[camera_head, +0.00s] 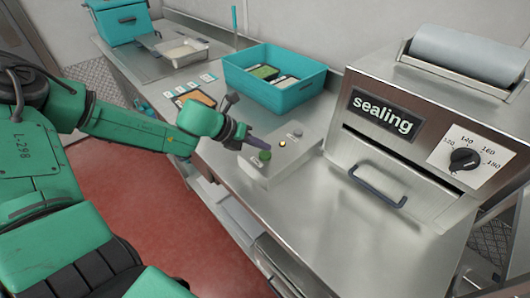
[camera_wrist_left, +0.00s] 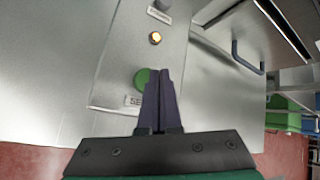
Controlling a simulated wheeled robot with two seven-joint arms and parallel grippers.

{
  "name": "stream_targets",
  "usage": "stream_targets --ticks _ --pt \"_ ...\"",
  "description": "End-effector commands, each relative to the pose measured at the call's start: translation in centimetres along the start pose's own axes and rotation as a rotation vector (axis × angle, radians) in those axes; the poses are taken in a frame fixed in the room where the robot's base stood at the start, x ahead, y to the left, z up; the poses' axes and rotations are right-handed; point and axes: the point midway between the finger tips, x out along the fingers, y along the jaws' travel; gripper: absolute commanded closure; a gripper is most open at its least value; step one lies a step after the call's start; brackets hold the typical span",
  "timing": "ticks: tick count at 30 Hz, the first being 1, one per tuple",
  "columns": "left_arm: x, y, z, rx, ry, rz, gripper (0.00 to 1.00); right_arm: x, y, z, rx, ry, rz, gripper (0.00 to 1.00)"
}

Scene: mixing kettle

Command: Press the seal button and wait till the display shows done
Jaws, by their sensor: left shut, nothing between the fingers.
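The sealing machine (camera_head: 400,150) stands on the counter at the right of the head view, and its display (camera_head: 383,110) reads "sealing". A control box (camera_head: 278,165) beside it carries a green button (camera_head: 264,155) and a lit yellow lamp (camera_head: 283,143). My left gripper (camera_head: 262,146) is shut and empty, its fingertips at the green button. In the left wrist view the closed fingers (camera_wrist_left: 163,85) partly cover the label by the green button (camera_wrist_left: 142,79); the lamp (camera_wrist_left: 155,38) glows beyond. I cannot tell whether the tips touch the button. My right gripper is not in view.
A teal crate (camera_head: 262,92) with packed trays stands behind the control box. The machine has a front handle (camera_head: 377,187), a temperature dial (camera_head: 465,160) and a film roll (camera_head: 468,52) on top. A metal tray (camera_head: 181,50) and teal box (camera_head: 120,20) stand farther left.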

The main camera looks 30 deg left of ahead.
Motion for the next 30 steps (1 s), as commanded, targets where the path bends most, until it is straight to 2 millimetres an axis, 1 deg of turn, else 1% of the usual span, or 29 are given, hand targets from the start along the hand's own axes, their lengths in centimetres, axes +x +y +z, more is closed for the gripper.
stream_targets --ticks 4,17,30 --pt "-0.4 -0.3 0.3 0.001 0.0 0.0 1.0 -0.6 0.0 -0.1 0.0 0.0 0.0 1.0" --pt "-3.5 -2.5 2.5 0.001 0.0 0.001 1.0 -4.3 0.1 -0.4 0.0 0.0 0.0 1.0" --pt "-3.5 -2.5 2.5 0.001 0.0 0.0 1.0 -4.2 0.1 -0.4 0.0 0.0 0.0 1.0"
